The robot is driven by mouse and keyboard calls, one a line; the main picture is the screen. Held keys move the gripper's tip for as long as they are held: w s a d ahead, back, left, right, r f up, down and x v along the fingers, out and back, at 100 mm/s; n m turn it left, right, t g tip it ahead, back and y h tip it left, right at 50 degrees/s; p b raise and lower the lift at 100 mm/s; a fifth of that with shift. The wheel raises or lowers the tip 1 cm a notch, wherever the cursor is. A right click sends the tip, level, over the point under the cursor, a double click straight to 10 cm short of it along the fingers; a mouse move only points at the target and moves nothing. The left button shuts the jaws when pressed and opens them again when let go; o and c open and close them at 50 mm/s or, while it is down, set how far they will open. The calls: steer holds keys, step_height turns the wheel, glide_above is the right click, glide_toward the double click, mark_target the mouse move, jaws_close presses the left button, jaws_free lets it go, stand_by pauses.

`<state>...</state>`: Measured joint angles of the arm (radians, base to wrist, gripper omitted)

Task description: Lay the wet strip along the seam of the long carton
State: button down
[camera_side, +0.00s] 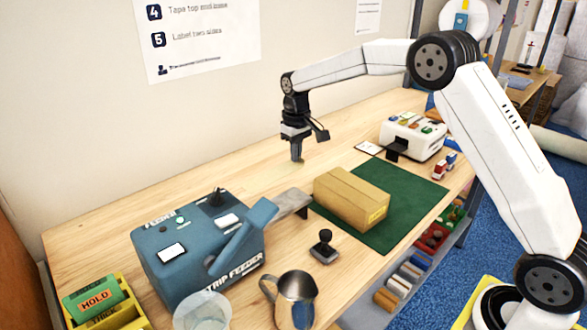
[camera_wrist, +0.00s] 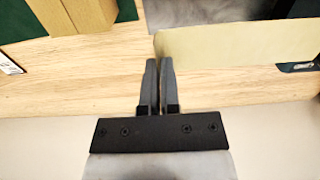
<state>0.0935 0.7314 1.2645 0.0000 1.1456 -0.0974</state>
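The long carton (camera_side: 352,197) is a closed brown box lying on a green mat (camera_side: 408,196). Its edge shows at the top left of the wrist view (camera_wrist: 92,14). My gripper (camera_side: 297,160) hangs above the table behind the carton and to its left. In the wrist view its two fingers (camera_wrist: 160,62) are almost together. A pale tan strip (camera_wrist: 240,44) starts at the fingertips and stretches right; its end appears pinched there. The blue strip feeder (camera_side: 190,262) stands left of the carton, with a grey outlet plate (camera_side: 290,203).
A white machine (camera_side: 412,137) stands behind the mat. A small dark hand stamp (camera_side: 324,247), a metal jug (camera_side: 296,300) and a clear cup (camera_side: 203,311) stand near the front edge. A yellow tray (camera_side: 112,312) is at front left. The table along the wall is clear.

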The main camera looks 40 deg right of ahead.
steer(key=shift+d, duration=0.1)
steer(key=n, duration=1.7)
glide_toward(331, 176)
steer(key=shift+f, duration=0.25)
steer(key=shift+f, duration=3)
steer(key=shift+f, duration=0.15)
